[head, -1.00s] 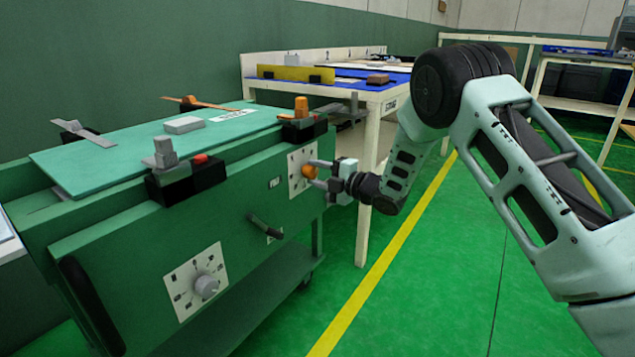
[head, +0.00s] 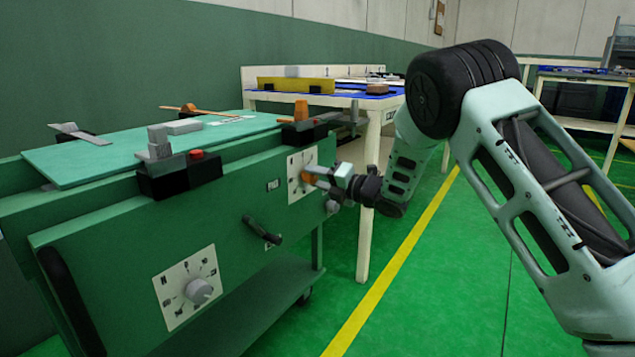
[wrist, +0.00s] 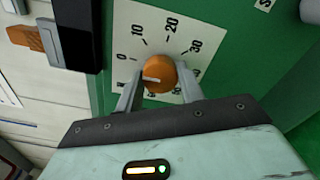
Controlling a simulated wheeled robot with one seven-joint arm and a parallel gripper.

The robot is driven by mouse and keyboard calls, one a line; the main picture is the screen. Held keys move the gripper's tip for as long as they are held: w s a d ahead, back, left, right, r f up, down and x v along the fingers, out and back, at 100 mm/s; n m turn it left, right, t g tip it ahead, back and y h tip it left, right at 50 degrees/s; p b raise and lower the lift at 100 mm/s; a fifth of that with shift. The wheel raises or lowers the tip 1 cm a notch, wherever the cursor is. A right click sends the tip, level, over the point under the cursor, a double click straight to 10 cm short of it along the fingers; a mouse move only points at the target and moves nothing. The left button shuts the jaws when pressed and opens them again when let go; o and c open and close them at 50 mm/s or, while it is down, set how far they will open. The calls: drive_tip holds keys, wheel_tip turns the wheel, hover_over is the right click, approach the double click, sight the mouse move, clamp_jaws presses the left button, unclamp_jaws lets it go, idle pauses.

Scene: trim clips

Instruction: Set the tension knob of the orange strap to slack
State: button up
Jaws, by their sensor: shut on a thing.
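The orange knob (head: 309,177) sits on a white dial plate (head: 296,163) on the front of the green cart. In the wrist view the orange knob (wrist: 161,72) has a pale pointer mark aimed to the left, a little below the 0 on the dial plate (wrist: 145,20). Numbers 0, 10, 20 and 30 show; the lower markings are hidden by my gripper. My gripper (wrist: 159,82) is shut on the knob, one finger on each side; it also shows in the head view (head: 318,179). The orange strap (head: 195,109) lies on the cart's top.
A grey knob (head: 199,291) on a second plate is lower left on the same panel. A black lever (head: 262,230) sticks out between them. The floor at right is clear.

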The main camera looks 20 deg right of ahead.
drive_tip(key=shift+f, duration=0.1)
idle(0.3)
drive_tip(key=o, duration=1)
drive_tip(key=shift+s+d, duration=0.1)
drive_tip(key=p+v, duration=0.4)
drive_tip(key=v, duration=1.3)
drive_tip(key=shift+d+p, duration=0.15)
drive_tip(key=shift+p, duration=0.15)
